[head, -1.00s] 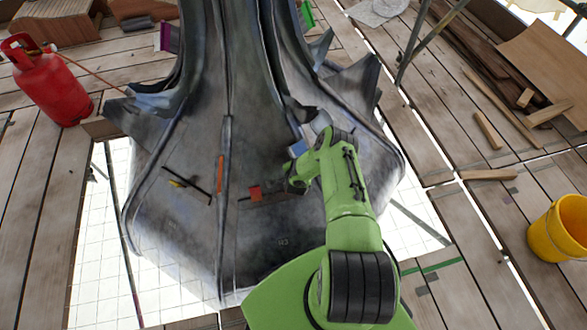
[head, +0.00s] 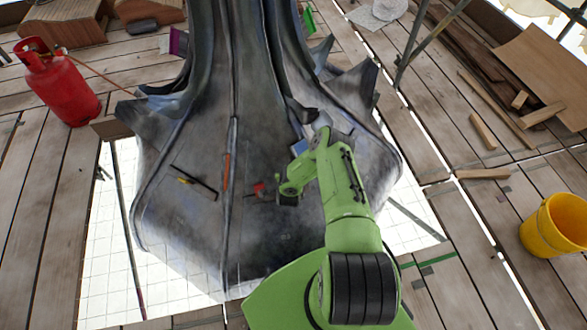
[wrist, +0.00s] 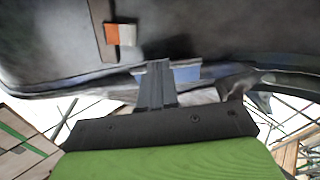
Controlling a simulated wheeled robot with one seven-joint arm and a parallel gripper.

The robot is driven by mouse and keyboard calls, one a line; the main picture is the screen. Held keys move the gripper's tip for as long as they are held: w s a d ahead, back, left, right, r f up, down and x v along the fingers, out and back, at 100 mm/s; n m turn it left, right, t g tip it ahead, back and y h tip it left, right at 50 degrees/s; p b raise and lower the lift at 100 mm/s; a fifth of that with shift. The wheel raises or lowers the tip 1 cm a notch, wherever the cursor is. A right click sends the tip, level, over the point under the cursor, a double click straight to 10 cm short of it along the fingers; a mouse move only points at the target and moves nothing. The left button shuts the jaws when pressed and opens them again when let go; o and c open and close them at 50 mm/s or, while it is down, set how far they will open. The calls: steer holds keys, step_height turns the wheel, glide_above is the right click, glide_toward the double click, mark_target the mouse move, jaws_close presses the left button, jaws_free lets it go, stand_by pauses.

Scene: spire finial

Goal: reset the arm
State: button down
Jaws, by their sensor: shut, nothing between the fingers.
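The spire finial (head: 180,215) is a large dark grey metal piece with a flared, ribbed base and pointed leaf-like fins. It fills the middle of the head view and the top of the wrist view (wrist: 220,25). My gripper (wrist: 158,70) is shut and empty in the wrist view, its two dark fingers together, close to the finial's surface. Whether it touches the finial cannot be told. In the head view my green arm reaches over the right side of the finial's base, and the fingers are hard to make out.
A small red-orange piece (head: 258,188), an orange-handled tool (head: 227,172) and a black-and-yellow tool (head: 195,182) lie on the finial. A red gas cylinder (head: 62,88) stands left, a yellow bucket (head: 553,226) right. Loose timber (head: 482,131) lies right. Bright gaps border the finial's base.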

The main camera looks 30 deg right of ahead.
steer(key=shift+s+a+r+p, duration=0.2)
steer(key=shift+s+a, duration=0.1)
steer(key=shift+a, duration=0.2)
steer(key=shift+s+a+r+p, duration=0.2)
steer(key=shift+s+a, duration=0.1)
steer(key=shift+a, duration=0.2)
steer(key=shift+w+r, duration=0.1)
